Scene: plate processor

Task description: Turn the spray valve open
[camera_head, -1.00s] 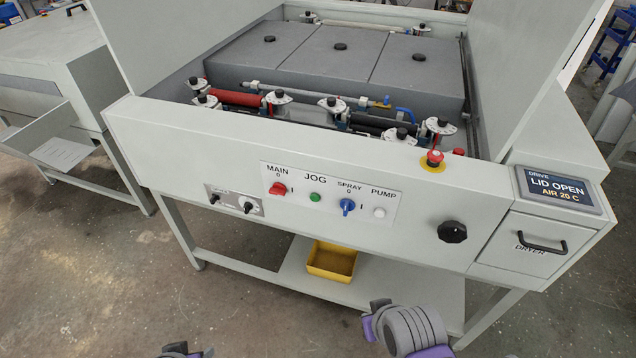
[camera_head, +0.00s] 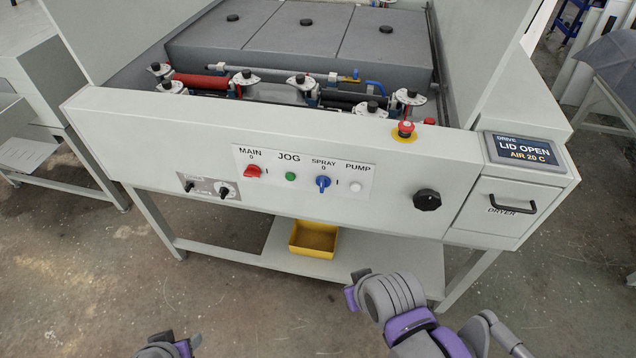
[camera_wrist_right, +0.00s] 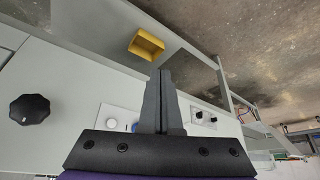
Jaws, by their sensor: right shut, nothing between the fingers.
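The front panel has a blue knob (camera_head: 323,184) labelled SPRAY, with marks 0 and I. A larger black round knob (camera_head: 427,200), with no readable label, sits further right. Behind the panel, a blue lever-like part (camera_head: 375,87) lies beside a brass fitting (camera_head: 350,77). I cannot tell from labels which is the spray valve. My right gripper (camera_head: 356,284) is below and in front of the panel, apart from it. In the wrist view its fingers (camera_wrist_right: 162,75) are shut and empty; the black knob (camera_wrist_right: 30,109) is to their left. My left gripper (camera_head: 166,344) is partly cut off; its fingers are unclear.
The panel also carries a red MAIN knob (camera_head: 253,171), green JOG button (camera_head: 290,176), white PUMP button (camera_head: 356,186) and red emergency stop (camera_head: 404,129). The display (camera_head: 525,149) reads LID OPEN. A yellow bin (camera_head: 314,239) stands on the lower shelf. Floor in front is free.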

